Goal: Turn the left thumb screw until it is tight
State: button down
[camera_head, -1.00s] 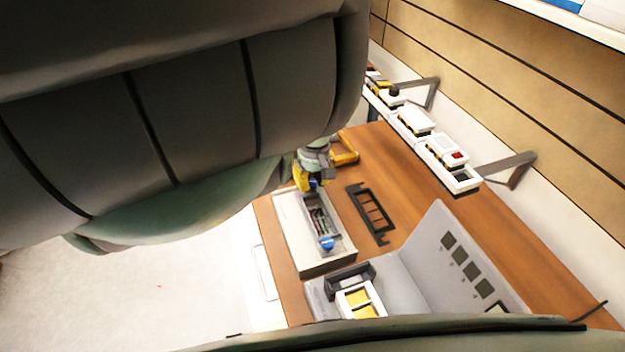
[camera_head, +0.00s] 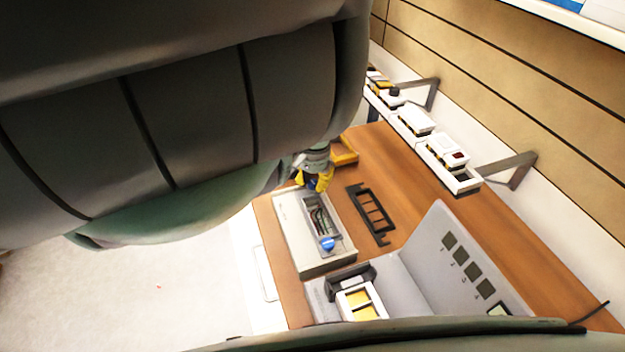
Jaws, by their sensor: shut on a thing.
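A light grey box (camera_head: 291,229) with an open slot holding dark and reddish parts sits on the wooden table. One blue thumb screw (camera_head: 327,244) stands at the slot's near end, clear of my gripper. Another blue thumb screw (camera_head: 313,184) is at the slot's far end, mostly hidden by the yellow fingers. My gripper (camera_head: 315,181) is over the far end of the box, shut on that far blue screw. My arm covers the upper left of the view. How tight either screw sits cannot be told.
A black slotted frame (camera_head: 370,214) lies flat right of the box. A yellow-orange tray (camera_head: 344,152) is behind my gripper. A grey panel with dark squares (camera_head: 455,262) and a white-and-yellow device (camera_head: 361,301) stand in front. A wall shelf (camera_head: 465,182) holds several devices.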

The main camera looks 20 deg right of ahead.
jog(key=m, duration=0.3)
jog(key=shift+m, duration=0.4)
jog(key=m, duration=0.4)
jog(key=shift+m, duration=0.3)
jog(key=m, duration=0.3)
jog(key=shift+m, duration=2)
jog(key=c, duration=0.7)
grip_release()
jog(key=shift+c, duration=0.2)
